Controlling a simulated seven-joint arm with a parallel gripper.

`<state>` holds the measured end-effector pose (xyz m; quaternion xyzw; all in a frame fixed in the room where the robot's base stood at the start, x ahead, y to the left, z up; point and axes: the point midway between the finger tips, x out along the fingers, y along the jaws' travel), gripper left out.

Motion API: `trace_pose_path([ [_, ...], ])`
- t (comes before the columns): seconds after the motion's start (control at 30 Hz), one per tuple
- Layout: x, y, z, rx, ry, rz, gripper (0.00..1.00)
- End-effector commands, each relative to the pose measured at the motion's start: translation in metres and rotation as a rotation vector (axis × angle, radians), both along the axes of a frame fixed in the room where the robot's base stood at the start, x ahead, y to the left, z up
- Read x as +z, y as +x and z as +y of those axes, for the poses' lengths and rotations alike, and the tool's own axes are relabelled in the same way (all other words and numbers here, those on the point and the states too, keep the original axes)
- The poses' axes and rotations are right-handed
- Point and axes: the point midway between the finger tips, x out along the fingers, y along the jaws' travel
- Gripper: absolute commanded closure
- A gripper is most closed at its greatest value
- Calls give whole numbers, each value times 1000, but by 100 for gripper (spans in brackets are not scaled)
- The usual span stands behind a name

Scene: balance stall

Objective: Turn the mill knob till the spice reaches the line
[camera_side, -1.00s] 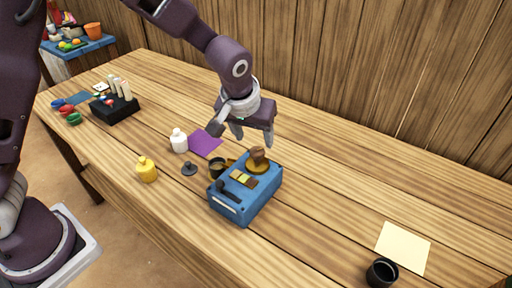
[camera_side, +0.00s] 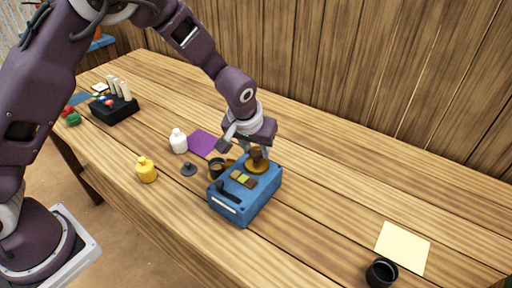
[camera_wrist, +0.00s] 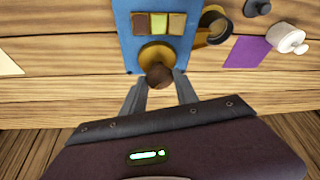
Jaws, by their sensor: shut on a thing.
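The blue mill box (camera_side: 245,201) stands on the table in the side view and also shows in the wrist view (camera_wrist: 124,30). Its brown knob (camera_wrist: 158,75) sits on a round golden disc (camera_wrist: 152,54). My gripper (camera_side: 257,152) is down at the knob and shut on it, a finger on each side in the wrist view (camera_wrist: 160,84). A strip of coloured patches (camera_wrist: 159,23) lies on the box top. A dark cup with brownish content (camera_wrist: 213,25) stands beside the box; I cannot make out a line or the spice level.
A white bottle (camera_side: 179,141), purple cloth (camera_side: 205,144), dark knobbed piece (camera_side: 189,169) and yellow bottle (camera_side: 147,170) stand left of the box. A black rack (camera_side: 114,106) is farther left. A black cup (camera_side: 382,272) and cream sheet (camera_side: 403,247) lie right, with bare table between.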

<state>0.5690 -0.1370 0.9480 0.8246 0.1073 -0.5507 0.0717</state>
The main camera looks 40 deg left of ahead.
Motion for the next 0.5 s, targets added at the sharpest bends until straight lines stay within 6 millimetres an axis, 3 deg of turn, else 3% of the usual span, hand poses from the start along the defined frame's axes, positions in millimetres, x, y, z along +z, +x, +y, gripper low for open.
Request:
trace_pose_path([
  [0.3,0,0,3,-286,-2,3,100],
  [0.5,0,-1,2,-354,0,1,100],
])
